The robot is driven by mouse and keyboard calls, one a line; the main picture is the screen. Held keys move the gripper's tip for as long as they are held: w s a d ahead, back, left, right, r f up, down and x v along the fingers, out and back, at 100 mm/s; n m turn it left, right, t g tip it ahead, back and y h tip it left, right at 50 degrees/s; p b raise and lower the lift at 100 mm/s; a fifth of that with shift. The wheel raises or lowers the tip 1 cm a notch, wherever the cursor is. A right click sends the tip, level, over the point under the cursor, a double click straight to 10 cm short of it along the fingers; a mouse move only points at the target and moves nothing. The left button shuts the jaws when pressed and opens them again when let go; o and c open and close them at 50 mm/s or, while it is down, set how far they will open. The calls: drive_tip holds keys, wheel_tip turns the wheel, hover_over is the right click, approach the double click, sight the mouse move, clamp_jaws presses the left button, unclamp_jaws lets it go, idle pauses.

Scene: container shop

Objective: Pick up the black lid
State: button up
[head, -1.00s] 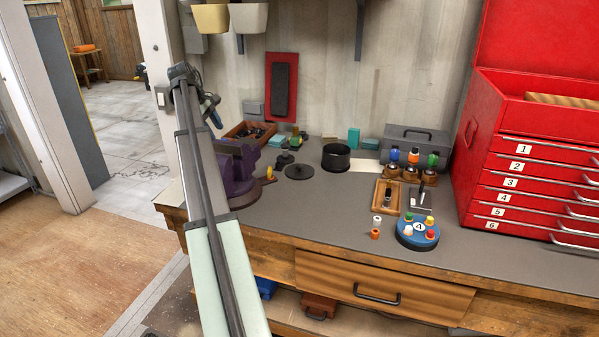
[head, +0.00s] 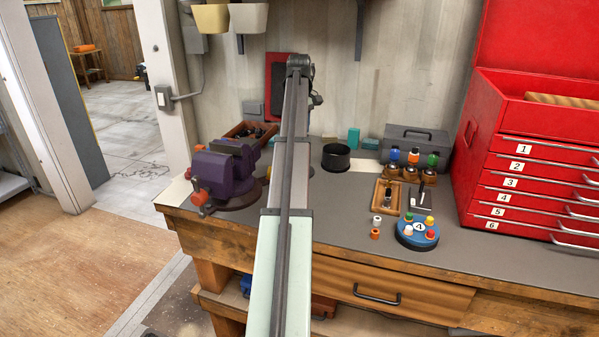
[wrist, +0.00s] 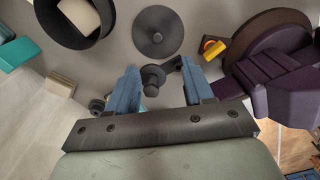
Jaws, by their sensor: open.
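The black lid (wrist: 157,32) is a round dark disc with a small centre knob, lying flat on the grey bench top. In the wrist view it lies beyond my fingertips, near the top middle. In the head view my arm covers most or all of it. My gripper (wrist: 160,66) is open, its two blue fingers apart and not touching the lid. A smaller dark knobbed piece (wrist: 153,76) shows between the fingers in the wrist view; I cannot tell its height relative to them. The black round pot (head: 336,157) stands right of my arm.
A purple vise (head: 222,172) stands left of my arm; it also shows at right in the wrist view (wrist: 277,85). A wooden tray (head: 388,196), a blue round holder (head: 418,240) and a grey toolbox (head: 415,143) are further right.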

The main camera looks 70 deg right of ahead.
wheel_tip(320, 180, down, 8)
drive_tip(key=shift+s+r, duration=0.1)
drive_tip(key=shift+r, duration=0.1)
drive_tip(key=shift+d+f, duration=0.15)
drive_tip(key=shift+f, duration=1.4)
drive_tip(key=shift+d+f, duration=0.15)
drive_tip(key=shift+f, duration=1.4)
clamp_jaws()
